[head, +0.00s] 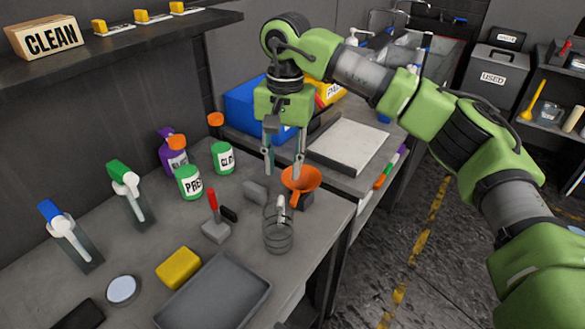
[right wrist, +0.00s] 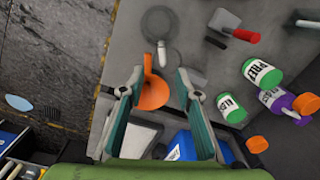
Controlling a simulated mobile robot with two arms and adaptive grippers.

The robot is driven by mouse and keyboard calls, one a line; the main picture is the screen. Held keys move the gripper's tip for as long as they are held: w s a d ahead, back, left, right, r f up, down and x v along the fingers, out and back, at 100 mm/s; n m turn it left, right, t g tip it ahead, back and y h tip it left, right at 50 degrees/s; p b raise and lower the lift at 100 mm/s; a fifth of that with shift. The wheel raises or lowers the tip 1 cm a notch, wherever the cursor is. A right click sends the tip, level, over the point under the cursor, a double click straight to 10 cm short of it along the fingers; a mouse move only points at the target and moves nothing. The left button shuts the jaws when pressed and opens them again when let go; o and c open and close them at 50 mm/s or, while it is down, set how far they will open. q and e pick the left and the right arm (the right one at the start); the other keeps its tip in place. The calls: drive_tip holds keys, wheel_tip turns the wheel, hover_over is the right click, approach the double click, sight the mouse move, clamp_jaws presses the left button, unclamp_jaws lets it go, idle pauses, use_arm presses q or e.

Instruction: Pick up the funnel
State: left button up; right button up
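One finger overlaps the funnel's mouth in the head view. In the right wrist view the funnel (right wrist: 153,94) shows between the fingers of the open gripper (right wrist: 160,78), nearer the left finger. I cannot tell whether a finger touches it. My left gripper is not in view.
A blue bin (head: 250,108) is behind.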

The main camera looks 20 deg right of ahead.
sight(293, 203)
drive_tip(key=f, duration=0.1)
drive_tip(key=s+d+f+p, duration=0.1)
drive_tip(key=f, duration=0.1)
drive_tip(key=shift+s+d, duration=0.15)
drive_tip(key=shift+d, duration=0.05)
wheel_tip(293, 203, down, 3)
drive_tip(key=shift+r+p, duration=0.1)
drive_tip(key=shift+p, duration=0.25)
wheel_tip(293, 203, down, 3)
drive_tip(key=shift+p, duration=0.8)
wheel_tip(293, 203, down, 3)
drive_tip(key=shift+d+r+p, duration=0.15)
drive_tip(key=shift+r+p, duration=0.05)
drive_tip(key=shift+p, duration=0.3)
drive_tip(key=shift+f, duration=0.55)
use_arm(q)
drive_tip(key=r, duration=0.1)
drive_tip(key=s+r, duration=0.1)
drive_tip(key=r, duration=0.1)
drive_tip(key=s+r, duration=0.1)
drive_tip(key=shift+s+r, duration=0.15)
use_arm(e)
clamp_jaws()
